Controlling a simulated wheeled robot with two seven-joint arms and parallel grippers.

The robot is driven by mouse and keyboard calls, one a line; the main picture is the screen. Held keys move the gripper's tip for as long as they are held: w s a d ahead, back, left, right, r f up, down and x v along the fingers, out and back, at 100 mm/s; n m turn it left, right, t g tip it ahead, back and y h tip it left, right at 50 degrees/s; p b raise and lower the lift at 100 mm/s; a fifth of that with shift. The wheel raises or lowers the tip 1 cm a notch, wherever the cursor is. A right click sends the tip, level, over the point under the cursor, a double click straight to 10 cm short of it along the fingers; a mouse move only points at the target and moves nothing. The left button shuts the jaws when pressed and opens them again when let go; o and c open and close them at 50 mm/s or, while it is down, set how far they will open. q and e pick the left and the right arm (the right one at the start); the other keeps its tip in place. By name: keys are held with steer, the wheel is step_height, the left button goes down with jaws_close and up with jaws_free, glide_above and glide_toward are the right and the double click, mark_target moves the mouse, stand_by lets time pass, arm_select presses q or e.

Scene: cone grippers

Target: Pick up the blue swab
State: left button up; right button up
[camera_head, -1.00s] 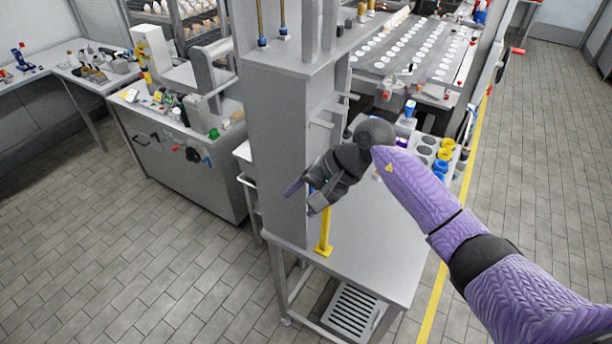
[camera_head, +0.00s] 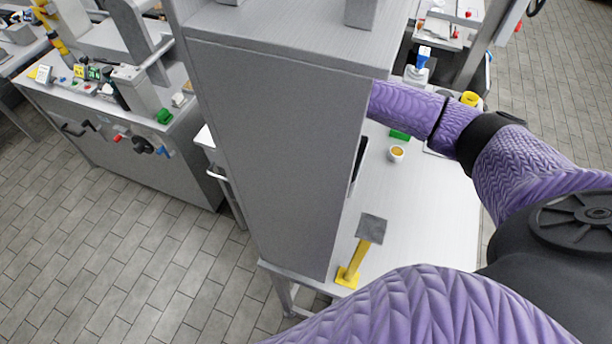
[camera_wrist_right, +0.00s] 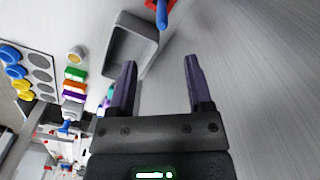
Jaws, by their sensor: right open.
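A slim blue stick-like piece (camera_wrist_right: 162,15), which looks like the blue swab, is at the top edge of the right wrist view, beside a red piece (camera_wrist_right: 151,4). Its upper end is cut off by the frame. My right gripper (camera_wrist_right: 160,68) is open, with nothing between its two dark fingers. The blue piece is beyond the fingertips and apart from them. In the head view my right forearm reaches behind the grey housing (camera_head: 275,150), which hides the gripper. The swab cannot be made out there. My left gripper is in neither view now.
A grey open bin (camera_wrist_right: 118,48) is close to the left finger in the wrist view. Colored blocks (camera_wrist_right: 74,88) and a rack with round holes (camera_wrist_right: 40,62) are further left. Bare metal surface lies right of the fingers.

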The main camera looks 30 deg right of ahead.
steer(key=f, duration=0.1)
steer(key=w+f, duration=0.1)
steer(key=f, duration=0.1)
steer(key=shift+w, duration=0.1)
steer(key=f, duration=0.7)
steer(key=shift+s+a+f, duration=0.1)
steer(key=shift+s+f, duration=0.1)
steer(key=shift+s, duration=0.2)
jaws_close()
